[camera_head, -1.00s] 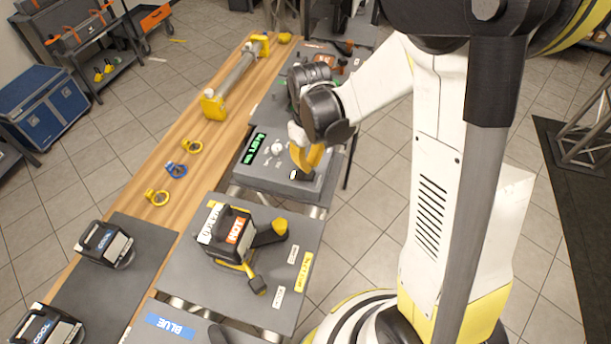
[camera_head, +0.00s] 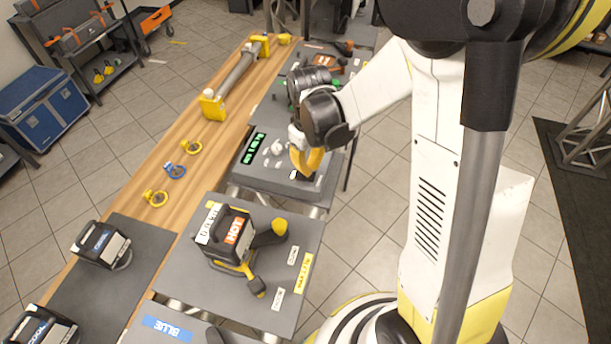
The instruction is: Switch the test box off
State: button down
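The test box (camera_head: 244,178) is a grey unit with a lit green display (camera_head: 254,148) at its left and pale knobs (camera_head: 277,147) on its top. It sits at the right side of the wooden bench. My gripper (camera_head: 306,172) points down over the right part of the test box, its yellow fingers close to the top face. The fingers and wrist hide part of the box, and the switch itself is not clear. I cannot tell whether the fingers are apart or touching anything.
A grey mat (camera_head: 197,268) with a lamp-like unit marked HOT (camera_head: 232,236) lies nearer. Two units marked COOL (camera_head: 103,243) stand at the left. Yellow and blue rings (camera_head: 175,171) and a yellow-ended tube (camera_head: 238,76) lie on the wooden bench (camera_head: 165,141).

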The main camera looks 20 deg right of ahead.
jog(key=shift+f+b, duration=0.85)
jog(key=shift+f, duration=0.15)
dwell(0.3)
jog(key=shift+r, duration=0.1)
jog(key=shift+r+p, duration=2.4)
jog(key=shift+r, duration=1)
jog(key=shift+s+r+b, duration=0.2)
jog(key=shift+r+b, duration=0.1)
jog(key=shift+b, duration=0.1)
jog(key=s+r+m+t+b, duration=0.4)
jog(key=s+t+b, duration=0.3)
jog(key=s+b, duration=0.3)
jog(key=shift+s+m, duration=0.4)
jog(key=shift+s, duration=0.8)
